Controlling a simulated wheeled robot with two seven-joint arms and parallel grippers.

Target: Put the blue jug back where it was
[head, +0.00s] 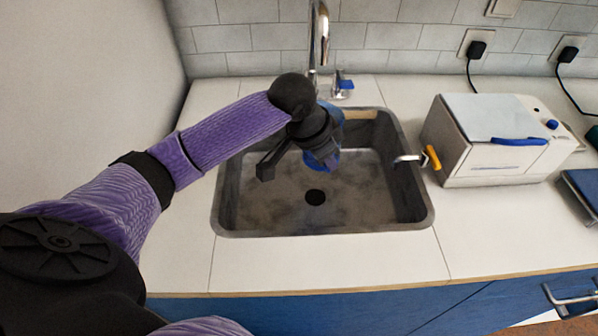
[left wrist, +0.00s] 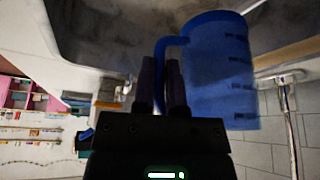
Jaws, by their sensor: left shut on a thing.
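The blue jug (left wrist: 222,75) is held by its handle between the two fingers of my left gripper (left wrist: 163,80), as the left wrist view shows. The jug has dark measuring marks on its side. In the head view the jug (head: 324,162) is over the grey sink (head: 357,210), mostly hidden behind my left gripper (head: 316,146). I cannot tell how far above the sink floor it is. My right gripper is not in view.
A chrome tap (head: 320,40) with a blue-tipped lever (head: 343,84) stands behind the sink. A white box appliance (head: 490,138) stands to the right, its yellow-handled spout (head: 432,158) reaching the sink's edge. The white counter (head: 330,264) in front and at left is clear.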

